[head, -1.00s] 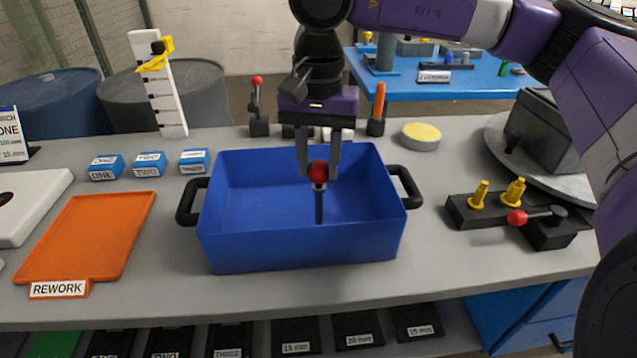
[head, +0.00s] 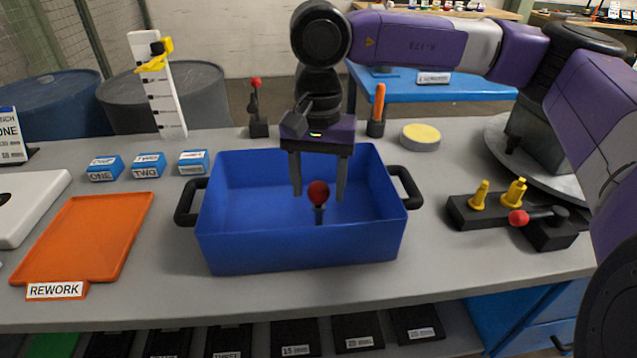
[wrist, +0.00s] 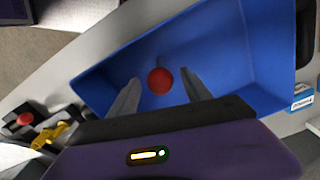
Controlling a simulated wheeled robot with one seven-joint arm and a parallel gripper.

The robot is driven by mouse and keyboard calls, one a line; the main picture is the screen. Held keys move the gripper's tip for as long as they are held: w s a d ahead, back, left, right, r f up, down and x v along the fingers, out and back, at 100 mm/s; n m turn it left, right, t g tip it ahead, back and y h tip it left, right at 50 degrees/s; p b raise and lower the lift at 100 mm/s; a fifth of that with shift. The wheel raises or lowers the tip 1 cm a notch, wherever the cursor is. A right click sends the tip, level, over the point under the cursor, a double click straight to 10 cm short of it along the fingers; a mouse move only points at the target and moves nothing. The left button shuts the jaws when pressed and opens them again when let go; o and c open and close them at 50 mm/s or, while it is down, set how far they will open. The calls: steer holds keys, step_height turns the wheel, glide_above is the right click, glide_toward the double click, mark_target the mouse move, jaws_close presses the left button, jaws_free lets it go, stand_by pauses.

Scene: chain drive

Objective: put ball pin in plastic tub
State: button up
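The ball pin, a red ball (head: 318,193) on a dark shank, is inside the blue plastic tub (head: 300,250), upright in the head view. The tub's front wall hides its lower end, so I cannot tell whether it rests on the floor or is still falling. My gripper (head: 318,198) is open over the tub, its fingers spread either side of the ball with gaps. The wrist view also shows the red ball (wrist: 160,81) between the parted fingers (wrist: 160,88), touching neither, with the blue tub (wrist: 225,50) around it.
A black fixture (head: 470,212) with yellow pegs and another red-balled piece (head: 518,217) stands right of the tub. An orange tray (head: 85,240) and several blue labelled blocks (head: 148,166) lie left. An upright red-topped piece (head: 256,100) and a yellow-topped disc (head: 420,136) are behind.

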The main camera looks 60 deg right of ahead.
step_height(320, 180, up, 12)
steer(key=p, duration=0.1)
steer(key=shift+r, duration=0.15)
stand_by(0.6)
stand_by(0.5)
